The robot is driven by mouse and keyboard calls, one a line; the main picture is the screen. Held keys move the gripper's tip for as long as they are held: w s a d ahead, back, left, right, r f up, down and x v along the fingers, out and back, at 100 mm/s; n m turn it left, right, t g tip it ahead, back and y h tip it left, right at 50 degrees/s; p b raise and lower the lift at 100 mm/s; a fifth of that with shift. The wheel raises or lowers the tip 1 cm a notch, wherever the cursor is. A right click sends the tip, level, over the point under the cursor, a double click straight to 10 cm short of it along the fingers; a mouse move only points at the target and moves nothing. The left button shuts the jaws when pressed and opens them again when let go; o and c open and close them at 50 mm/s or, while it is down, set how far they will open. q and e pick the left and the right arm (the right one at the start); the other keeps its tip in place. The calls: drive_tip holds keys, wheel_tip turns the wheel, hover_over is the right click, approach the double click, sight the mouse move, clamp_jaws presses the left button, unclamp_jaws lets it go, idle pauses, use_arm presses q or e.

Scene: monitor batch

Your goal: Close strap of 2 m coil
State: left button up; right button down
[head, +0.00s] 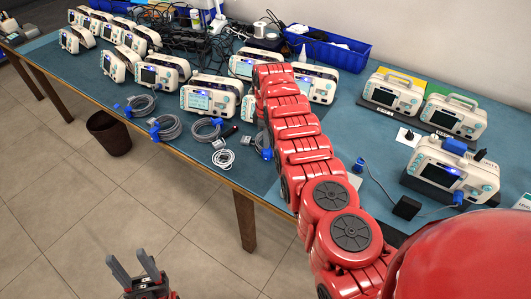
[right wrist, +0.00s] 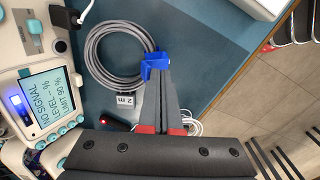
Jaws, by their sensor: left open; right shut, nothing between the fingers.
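The grey 2 m coil (right wrist: 112,55) lies on the blue table in the right wrist view, with a "2 m" label (right wrist: 125,100) beside it. Its blue strap (right wrist: 154,62) sits at the coil's front side; I cannot tell whether its flap is closed. In the head view my right arm partly hides this coil (head: 256,141). My right gripper (right wrist: 158,76) is shut and empty, its fingertips at the strap, overlapping it in view; contact is unclear. My left gripper (head: 137,268) is open and empty, low over the floor in front of the table.
A monitor (right wrist: 45,100) reading "NO SIGNAL" stands close behind the coil. Other strapped coils (head: 207,128) lie to the left. The table's front edge is close.

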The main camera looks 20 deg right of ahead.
wheel_tip(320, 180, up, 3)
drive_tip(key=shift+r+p, duration=0.15)
drive_tip(key=shift+p, duration=0.95)
wheel_tip(320, 180, up, 2)
drive_tip(key=shift+r+p, duration=0.2)
drive_tip(key=shift+p, duration=0.25)
